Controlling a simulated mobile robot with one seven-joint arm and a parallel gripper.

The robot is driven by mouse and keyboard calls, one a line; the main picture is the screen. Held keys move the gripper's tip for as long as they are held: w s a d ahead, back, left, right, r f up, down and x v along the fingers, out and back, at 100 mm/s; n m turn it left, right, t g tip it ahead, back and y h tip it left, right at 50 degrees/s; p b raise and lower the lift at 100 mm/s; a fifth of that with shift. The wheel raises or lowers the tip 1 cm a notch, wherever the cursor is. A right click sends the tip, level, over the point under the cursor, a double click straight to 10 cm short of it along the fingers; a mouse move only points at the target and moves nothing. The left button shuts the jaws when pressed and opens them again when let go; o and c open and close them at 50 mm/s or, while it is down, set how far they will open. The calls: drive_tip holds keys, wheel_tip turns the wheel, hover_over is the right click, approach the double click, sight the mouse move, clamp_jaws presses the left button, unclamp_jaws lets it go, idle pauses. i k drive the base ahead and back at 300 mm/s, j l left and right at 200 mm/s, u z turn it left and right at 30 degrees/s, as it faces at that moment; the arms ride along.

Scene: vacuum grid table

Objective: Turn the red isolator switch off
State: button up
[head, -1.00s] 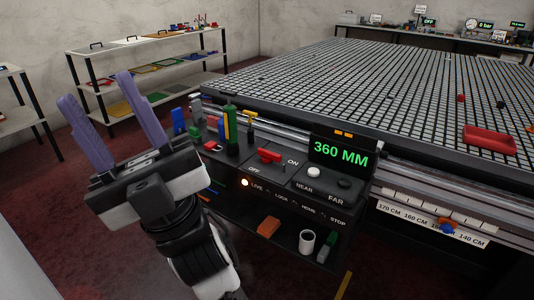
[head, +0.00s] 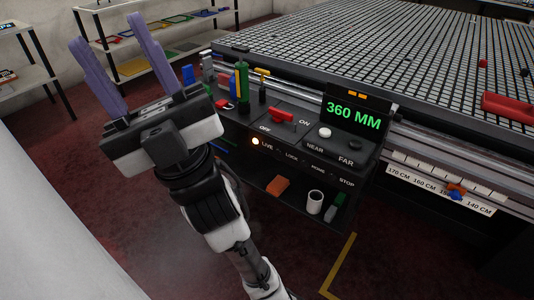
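The red isolator switch (head: 281,117) sits on the black control panel (head: 290,137) at the front of the grid table. Its handle lies between the OFF label on the left and the ON label on the right. A light beside LIVE (head: 256,142) glows. My gripper (head: 105,62) is open and empty, with two purple fingers pointing up. It is left of the panel, apart from the switch.
A display (head: 353,114) reads 360 MM, with a white knob (head: 324,132) and a black knob below it. Green and other coloured tools (head: 242,82) stand left of the switch. A shelf under the panel holds a white cup (head: 315,202) and an orange block (head: 278,186).

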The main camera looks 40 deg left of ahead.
sight(279, 116)
drive_tip(key=i+j, duration=0.15)
drive_tip(key=j, duration=0.25)
drive_tip(key=i+j, duration=0.2)
drive_tip(key=j, duration=0.2)
drive_tip(key=i+j, duration=0.15)
drive_tip(key=j, duration=0.2)
drive_tip(key=u, duration=0.05)
